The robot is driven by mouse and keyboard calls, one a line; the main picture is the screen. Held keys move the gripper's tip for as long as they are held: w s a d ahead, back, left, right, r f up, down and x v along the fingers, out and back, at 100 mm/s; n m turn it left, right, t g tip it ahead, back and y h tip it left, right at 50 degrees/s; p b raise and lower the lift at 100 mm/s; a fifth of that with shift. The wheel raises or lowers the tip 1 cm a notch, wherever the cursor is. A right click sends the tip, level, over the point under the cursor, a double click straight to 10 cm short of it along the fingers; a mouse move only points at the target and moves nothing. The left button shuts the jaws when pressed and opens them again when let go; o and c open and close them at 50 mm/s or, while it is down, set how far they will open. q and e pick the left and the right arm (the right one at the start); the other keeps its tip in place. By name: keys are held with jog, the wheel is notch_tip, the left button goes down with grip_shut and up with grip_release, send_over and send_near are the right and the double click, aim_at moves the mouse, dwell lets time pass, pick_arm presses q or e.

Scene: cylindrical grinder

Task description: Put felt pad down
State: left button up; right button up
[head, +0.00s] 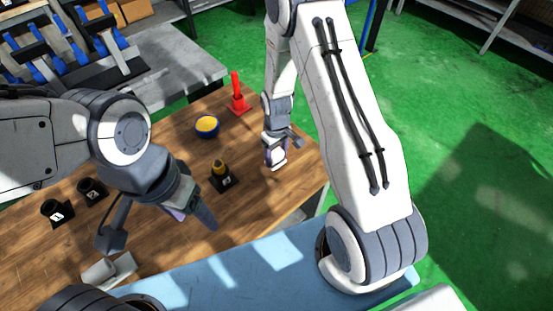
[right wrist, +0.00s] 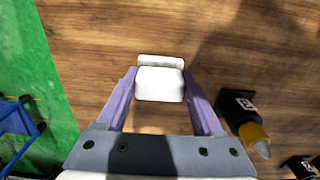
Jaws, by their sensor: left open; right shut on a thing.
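A white block, which looks like the felt pad (right wrist: 160,84), sits between the purple fingers of my right gripper (right wrist: 160,78). In the head view my right gripper (head: 276,152) is shut on the pad over the right part of the wooden table (head: 150,245). The pad is small there, pale at the fingertips, and I cannot tell whether it touches the tabletop. My left gripper (head: 194,214) is open and empty above the table's near part, left of the right gripper.
A black holder with a yellow-topped part (head: 220,177) stands between the grippers. A blue and yellow round item (head: 206,126) and a red item (head: 238,100) are farther back. Numbered black holders (head: 57,211) stand at left. A white piece (head: 108,270) lies near front left.

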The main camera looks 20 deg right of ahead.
aim_at(277, 162)
notch_tip(277, 162, down, 3)
jog(key=shift+f+p, duration=0.1)
jog(key=shift+p, duration=0.45)
jog(key=shift+f, duration=0.1)
jog(key=shift+f, duration=0.2)
jog(key=o, duration=1.4)
jog(key=shift+o, duration=0.2)
